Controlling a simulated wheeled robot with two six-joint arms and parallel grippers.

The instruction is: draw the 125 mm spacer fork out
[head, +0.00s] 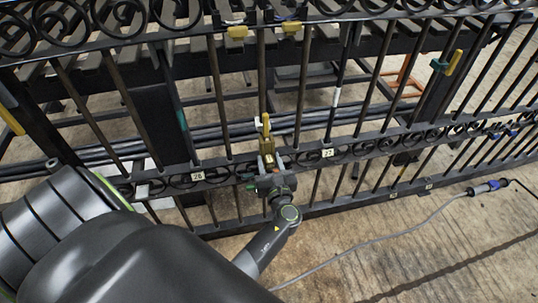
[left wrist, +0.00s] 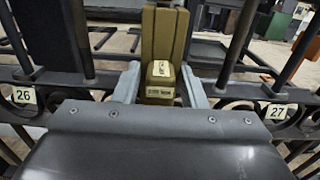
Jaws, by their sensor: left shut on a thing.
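The spacer fork is a brass-yellow upright piece that stands against the gate's scroll rail in the head view (head: 265,127). In the left wrist view the fork (left wrist: 163,35) fills the space between my two grey fingers, with a small label on its near block that is too small to read. My left gripper (head: 268,162) is shut on the fork, between number plates 26 (head: 198,176) and 27 (head: 327,153). The fork's far side and its contact with the bars are hidden. My right gripper is not in view.
The black gate (head: 305,80) has upright bars on both sides of the fork. Yellow pieces (head: 238,32) sit on its upper rail, and a yellow-and-teal piece (head: 452,63) is at right. A grey cable (head: 375,239) lies on the open floor in front.

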